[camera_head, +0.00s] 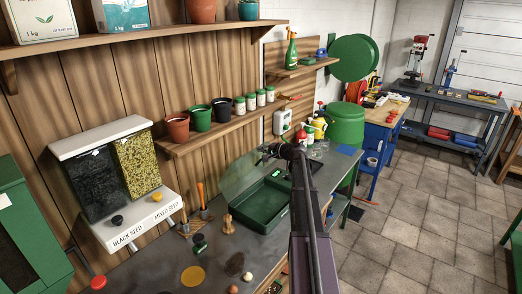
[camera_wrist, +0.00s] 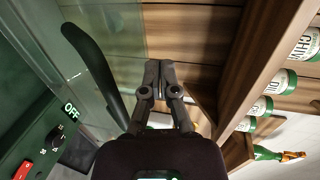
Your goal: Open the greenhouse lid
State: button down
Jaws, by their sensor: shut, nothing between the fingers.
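The greenhouse (camera_head: 262,222) is a dark green tray on the grey bench in the head view. Its clear lid (camera_head: 238,172) stands tilted up at the tray's wall side, and the tray's inside shows. My gripper (camera_head: 264,151) is above the tray, by the lid's upper part. In the wrist view my gripper (camera_wrist: 156,72) is shut and empty, its fingertips close together. A dark curved bar (camera_wrist: 95,65), perhaps the lid's handle, is left of the fingers, beside clear panel. Whether the fingers touch the lid is unclear. The green control panel (camera_wrist: 38,150) reads OFF.
A wooden shelf (camera_head: 215,128) with pots and white jars runs along the wall behind; its edge is close right of my gripper in the wrist view. Seed dispensers (camera_head: 135,165) stand left. Small tools and a wooden dibber (camera_head: 228,224) lie left of the tray.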

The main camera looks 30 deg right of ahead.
jog(key=shift+s, duration=0.1)
dwell(0.7)
jog(key=shift+s+d, duration=0.15)
jog(key=shift+s, duration=0.3)
jog(key=f+v, duration=0.3)
jog(key=v, duration=0.9)
jog(key=shift+s+d+r, duration=0.2)
jog(key=shift+s+d, duration=0.15)
jog(key=shift+s, duration=0.2)
jog(key=shift+f, duration=0.1)
jog(key=s+d+f+t+b, duration=0.1)
jog(key=s+f+t+b, duration=0.1)
jog(key=s+b, duration=0.3)
jog(key=shift+s+d+f+y+b, duration=0.15)
jog(key=shift+d+f+y+b, duration=0.2)
jog(key=shift+b, duration=0.45)
jog(key=shift+r, duration=0.1)
